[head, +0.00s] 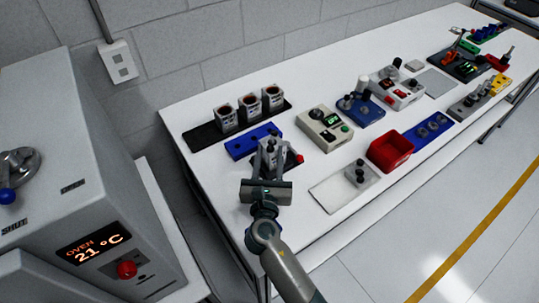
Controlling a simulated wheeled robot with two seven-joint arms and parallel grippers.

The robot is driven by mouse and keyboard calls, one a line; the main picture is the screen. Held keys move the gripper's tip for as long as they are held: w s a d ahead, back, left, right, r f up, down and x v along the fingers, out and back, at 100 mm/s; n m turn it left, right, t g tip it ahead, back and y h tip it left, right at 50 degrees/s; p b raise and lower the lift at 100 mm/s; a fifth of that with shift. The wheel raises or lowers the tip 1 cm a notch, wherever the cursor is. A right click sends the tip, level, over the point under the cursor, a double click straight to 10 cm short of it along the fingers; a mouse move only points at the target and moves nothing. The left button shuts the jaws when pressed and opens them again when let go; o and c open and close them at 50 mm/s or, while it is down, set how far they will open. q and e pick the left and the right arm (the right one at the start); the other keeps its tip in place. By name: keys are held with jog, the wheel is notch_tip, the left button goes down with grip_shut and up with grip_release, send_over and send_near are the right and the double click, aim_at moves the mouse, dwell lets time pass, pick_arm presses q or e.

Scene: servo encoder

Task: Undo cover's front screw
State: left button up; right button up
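My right gripper (269,157) reaches in from the bottom, over a small grey unit (283,161) near the left end of the white table. The unit has a red knob (299,158) at its right side. The gripper's body and fingers hide most of the unit. No cover or front screw can be made out there, and I cannot tell whether the fingers touch anything or are open or shut. My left gripper is not in view.
A blue block (240,147) lies just behind the gripper, before a black rack (203,137) of three grey cases. A beige box with a display (313,127), a pale plate (327,196) and a red bin (390,148) stand to the right. An oven (45,130) fills the left.

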grip_shut()
dwell(0.3)
